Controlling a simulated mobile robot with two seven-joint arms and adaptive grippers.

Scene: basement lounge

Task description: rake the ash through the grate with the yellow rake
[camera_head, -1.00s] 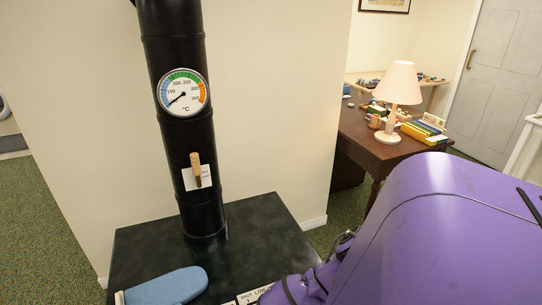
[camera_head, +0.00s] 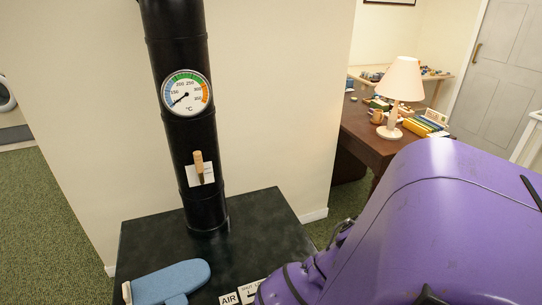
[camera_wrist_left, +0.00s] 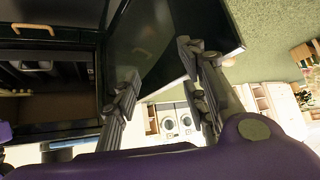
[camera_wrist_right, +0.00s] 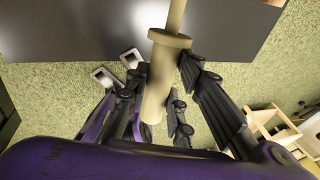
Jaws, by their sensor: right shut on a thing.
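My right gripper (camera_wrist_right: 164,72) is shut on the pale yellowish handle of the rake (camera_wrist_right: 157,90). The handle has a round collar, and its shaft runs out of the top of the right wrist view; the rake's head is out of view. My left gripper (camera_wrist_left: 162,88) is open and empty, in front of the black stove (camera_wrist_left: 140,40). An open compartment of the stove (camera_wrist_left: 45,105) shows at the left of the left wrist view, with dark bars (camera_wrist_left: 65,62) that may be the grate. I cannot make out any ash. The stove top (camera_head: 262,222) shows in the head view.
The black flue pipe (camera_head: 181,130) carries a round thermometer (camera_head: 187,93). My purple arm covers the lower right. A desk (camera_head: 358,125) with a lamp (camera_head: 402,80) stands behind.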

